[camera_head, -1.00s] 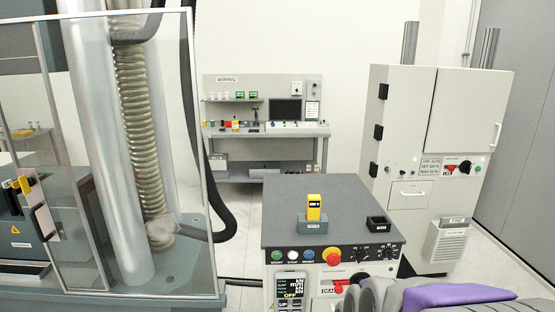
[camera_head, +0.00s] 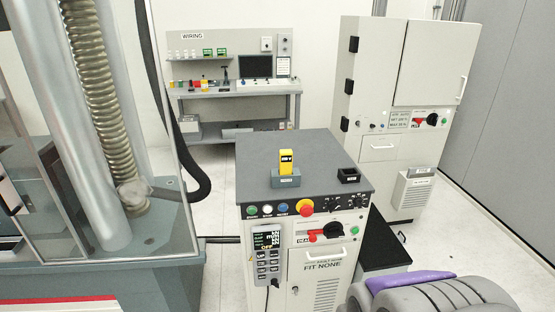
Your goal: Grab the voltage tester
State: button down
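The voltage tester (camera_head: 286,161) is a small yellow device with a dark display. It stands upright in a grey holder (camera_head: 286,179) on the dark top of the control cabinet (camera_head: 250,151), in the middle of the view. A grey, ribbed part with a purple patch shows at the lower right; it looks like part of my own body. My gripper's fingers do not show, and nothing touches the tester.
A small black tray (camera_head: 348,175) sits right of the tester. A clear-walled machine (camera_head: 100,150) stands left, a tall grey cabinet (camera_head: 395,120) right, a wiring bench (camera_head: 240,90) behind.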

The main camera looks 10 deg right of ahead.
aim_at(286, 155)
jog(key=i+j+z, duration=0.25)
jog(key=j+z, duration=0.15)
jog(key=j, duration=0.15)
jog(key=i+j+z, duration=0.2)
jog(key=j+z, duration=0.25)
jog(key=j, duration=0.15)
jog(key=i+j+z, duration=0.1)
jog(key=j+z, duration=0.3)
jog(key=j, duration=0.25)
jog(key=j+z, duration=0.4)
jog(key=j, duration=0.3)
